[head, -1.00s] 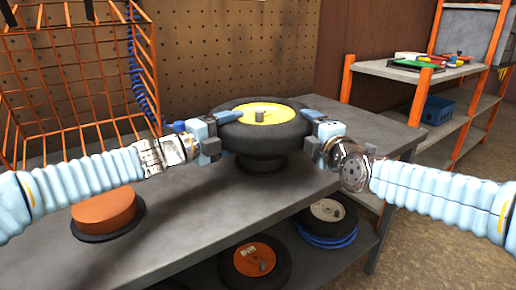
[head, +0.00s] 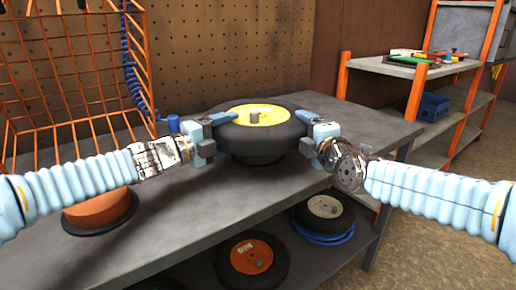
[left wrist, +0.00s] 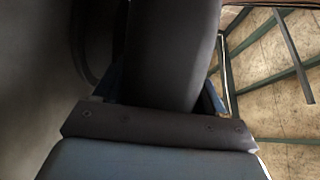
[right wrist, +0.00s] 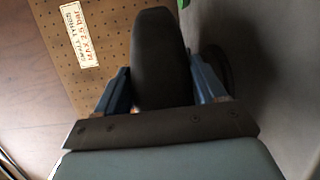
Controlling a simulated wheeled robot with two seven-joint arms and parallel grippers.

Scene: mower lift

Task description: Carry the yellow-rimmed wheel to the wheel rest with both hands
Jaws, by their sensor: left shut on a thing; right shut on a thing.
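The yellow-rimmed wheel (head: 262,137) lies flat, yellow face up, over the grey bench in the head view. My left gripper (head: 222,119) is shut on the left side of its black tyre; my right gripper (head: 307,119) is shut on the right side. The tyre stands between the fingers in the left wrist view (left wrist: 172,50) and the right wrist view (right wrist: 160,65). A dark round support (head: 256,159), apparently the wheel rest, shows just below the tyre and is mostly hidden. I cannot tell whether they touch.
An orange disc on a black base (head: 98,212) sits on the bench (head: 190,235) at left, below my left arm. An orange wire rack (head: 75,75) stands behind. An orange-rimmed wheel (head: 252,258) and another wheel with blue cable (head: 325,215) are on the lower shelf.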

